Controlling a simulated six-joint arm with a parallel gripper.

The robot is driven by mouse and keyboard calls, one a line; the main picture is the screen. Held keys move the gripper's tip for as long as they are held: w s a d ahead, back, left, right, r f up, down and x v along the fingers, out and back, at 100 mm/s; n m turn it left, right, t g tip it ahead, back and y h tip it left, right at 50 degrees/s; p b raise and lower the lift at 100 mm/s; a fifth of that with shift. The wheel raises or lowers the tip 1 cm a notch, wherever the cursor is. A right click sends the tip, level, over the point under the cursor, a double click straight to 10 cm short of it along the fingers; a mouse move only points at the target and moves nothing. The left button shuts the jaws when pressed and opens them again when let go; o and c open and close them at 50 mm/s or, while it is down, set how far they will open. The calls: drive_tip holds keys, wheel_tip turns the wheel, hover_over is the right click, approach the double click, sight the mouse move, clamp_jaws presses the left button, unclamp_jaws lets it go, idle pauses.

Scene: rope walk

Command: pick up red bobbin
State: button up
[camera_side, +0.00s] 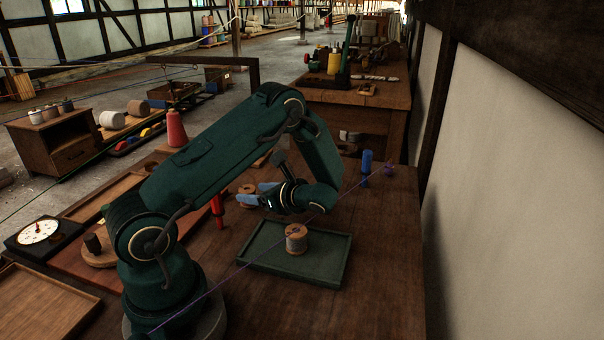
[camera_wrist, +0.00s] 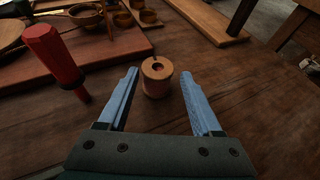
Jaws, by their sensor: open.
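The red bobbin (camera_wrist: 157,80), with pale wooden ends and a dull reddish winding, stands upright on the brown table in the wrist view. It lies ahead of and between the two blue fingers of my gripper (camera_wrist: 159,76), with a visible gap on each side. In the side view a bobbin (camera_side: 248,188) shows just behind my gripper (camera_side: 256,194), partly hidden by the fingers. My gripper is open and empty, low over the table.
A red-handled tool (camera_wrist: 52,56) stands left of the fingers; it also shows in the side view (camera_side: 218,208). A green tray (camera_side: 262,262) holds a bobbin with greyish thread (camera_side: 296,240). A blue peg (camera_side: 366,160) stands at the right. A purple line crosses the table.

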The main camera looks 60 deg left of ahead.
sight(242, 191)
drive_tip(key=shift+x, duration=3)
drive_tip(key=shift+s, duration=0.2)
clamp_jaws()
